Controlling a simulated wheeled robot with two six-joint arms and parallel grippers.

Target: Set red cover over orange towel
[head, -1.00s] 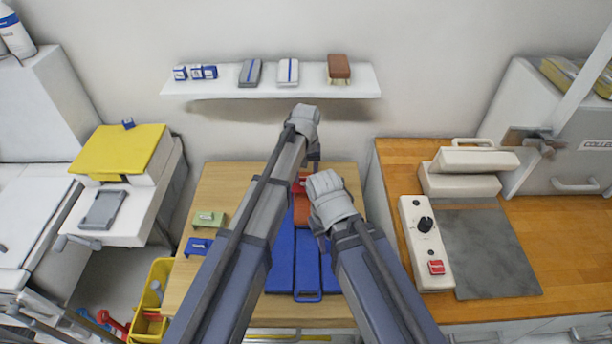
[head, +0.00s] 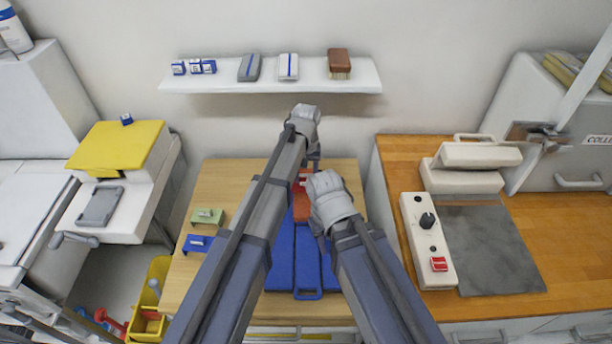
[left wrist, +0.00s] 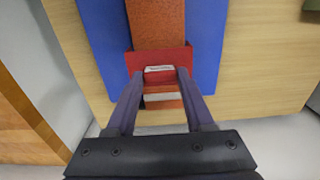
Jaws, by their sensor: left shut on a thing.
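The red cover (left wrist: 181,55) is between the fingers of my left gripper (left wrist: 160,72), which is shut on it. In the left wrist view the orange towel (left wrist: 158,22) runs beneath the cover and shows on both sides of it, with pale stripes at the near end. I cannot tell whether the cover touches the towel. In the head view my left gripper (head: 314,163) is over the far part of the wooden table, and the towel (head: 301,208) shows between my arms. My right gripper (head: 322,240) is nearer, with its fingers mostly hidden.
Blue pieces (head: 308,268) lie under and around the towel on the wooden table (head: 225,180). Green (head: 208,217) and blue (head: 198,243) small holders stand at its left. A wall shelf (head: 220,84) is behind. A yellow bin (head: 155,290) is at lower left.

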